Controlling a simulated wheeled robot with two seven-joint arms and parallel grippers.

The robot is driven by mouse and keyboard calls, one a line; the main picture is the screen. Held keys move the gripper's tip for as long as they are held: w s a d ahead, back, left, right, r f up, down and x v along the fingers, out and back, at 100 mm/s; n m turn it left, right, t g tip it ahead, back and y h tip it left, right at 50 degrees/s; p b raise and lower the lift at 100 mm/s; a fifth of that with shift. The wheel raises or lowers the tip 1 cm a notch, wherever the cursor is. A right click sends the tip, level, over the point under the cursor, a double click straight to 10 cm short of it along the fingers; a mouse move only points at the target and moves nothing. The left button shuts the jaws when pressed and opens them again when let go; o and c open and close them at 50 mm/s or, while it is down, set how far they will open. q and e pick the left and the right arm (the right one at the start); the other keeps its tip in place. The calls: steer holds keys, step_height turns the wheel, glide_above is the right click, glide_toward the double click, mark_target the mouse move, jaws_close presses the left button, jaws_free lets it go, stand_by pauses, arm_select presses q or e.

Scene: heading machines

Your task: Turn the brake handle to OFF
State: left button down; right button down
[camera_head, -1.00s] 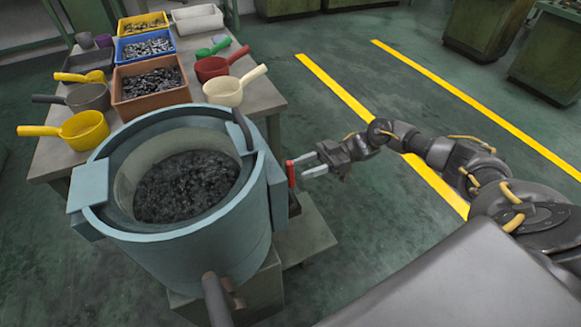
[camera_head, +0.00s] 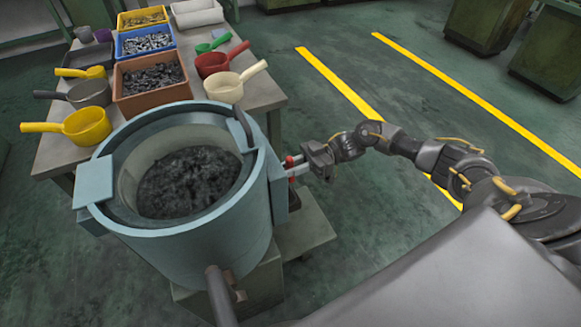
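The brake handle is a small red lever (camera_head: 289,161) on the right side of a blue-grey round tub machine (camera_head: 225,245). It stands roughly upright, and part of it is hidden behind my fingers. My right gripper (camera_head: 297,169) comes in from the right, with its light fingers at the red handle. They overlap the handle in the picture; whether they are closed on it I cannot tell. No OFF marking can be read. My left gripper is not in view.
The tub holds many dark small parts. A grey table (camera_head: 52,148) behind it carries an orange bin (camera_head: 150,100), a blue bin (camera_head: 146,52) and several scoops, including a cream one (camera_head: 225,90). Green floor with yellow lines (camera_head: 350,95) lies open to the right.

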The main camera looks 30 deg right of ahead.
steer(key=shift+r, duration=0.1)
steer(key=m+p, duration=0.2)
steer(key=m, duration=0.3)
steer(key=shift+w, duration=0.15)
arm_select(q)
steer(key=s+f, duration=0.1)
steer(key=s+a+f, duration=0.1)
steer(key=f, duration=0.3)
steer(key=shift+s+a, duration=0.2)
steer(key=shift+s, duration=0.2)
arm_select(e)
steer(key=c, duration=1.3)
jaws_free()
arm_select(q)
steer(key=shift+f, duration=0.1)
